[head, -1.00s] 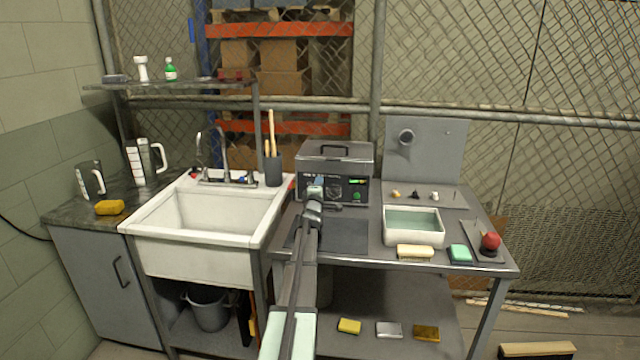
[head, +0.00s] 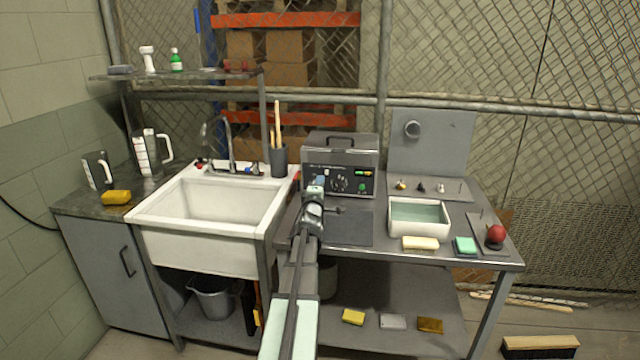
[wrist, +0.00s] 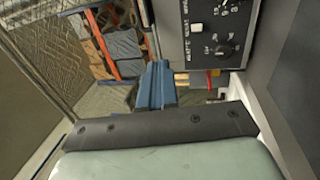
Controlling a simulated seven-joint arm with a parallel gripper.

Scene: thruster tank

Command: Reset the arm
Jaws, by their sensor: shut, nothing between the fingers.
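My gripper (head: 318,183) is in front of the grey control-panel machine (head: 340,147), near the lower left of its dial panel. Its blue fingers show in the wrist view (wrist: 158,84), closed together with nothing between them. The machine's panel with dials and a white switch (wrist: 212,38) fills the upper right of the wrist view. My arm reaches up from the bottom middle of the head view and hides part of the bench behind it. I cannot tell the exact gap between fingertips and panel.
A white sink (head: 165,222) stands left, with a faucet (head: 230,148) and a cup of brushes (head: 278,160). On the right bench are a white water basin (head: 419,228), sponges (head: 465,245) and a red ball-like knob (head: 495,233). A shelf (head: 180,75) hangs above the sink.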

